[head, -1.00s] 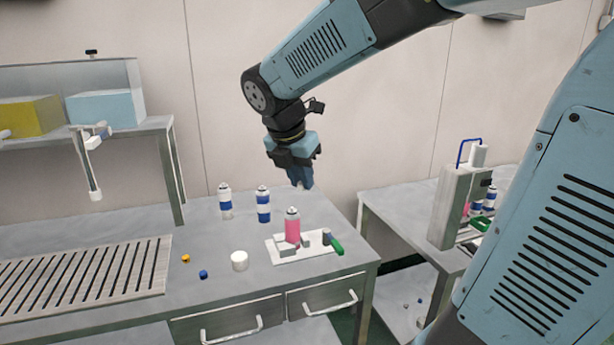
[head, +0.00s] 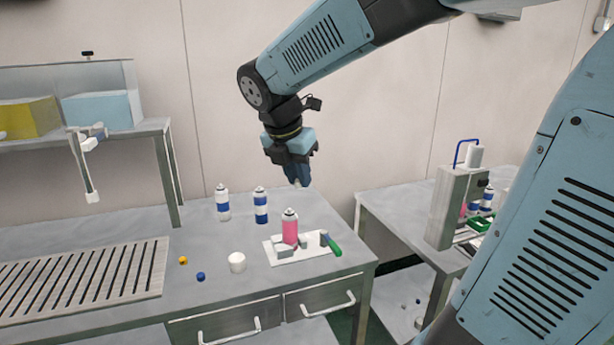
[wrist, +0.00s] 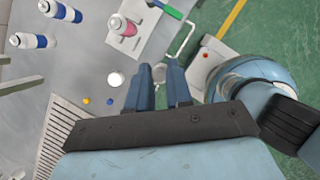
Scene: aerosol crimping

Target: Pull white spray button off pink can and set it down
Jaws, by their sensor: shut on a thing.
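The pink can (head: 290,232) stands upright on a white board on the bench. Its grey-white top shows in the head view, and the can also shows at the top of the wrist view (wrist: 128,28). My gripper (head: 300,181) is above and slightly right of the can, apart from it, pointing down. In the wrist view my gripper (wrist: 160,70) is closed on a small whitish piece (wrist: 159,74) between the fingertips, which looks like the white spray button. The fingers hide much of it.
Two blue-and-white cans (head: 261,206) (head: 223,203) stand behind. A green-handled tool (head: 334,247) lies at the white board's (head: 285,262) right. A white cup (head: 237,262), yellow piece (head: 183,260) and blue piece (head: 201,276) sit left. A slotted rack (head: 80,280) lies further left.

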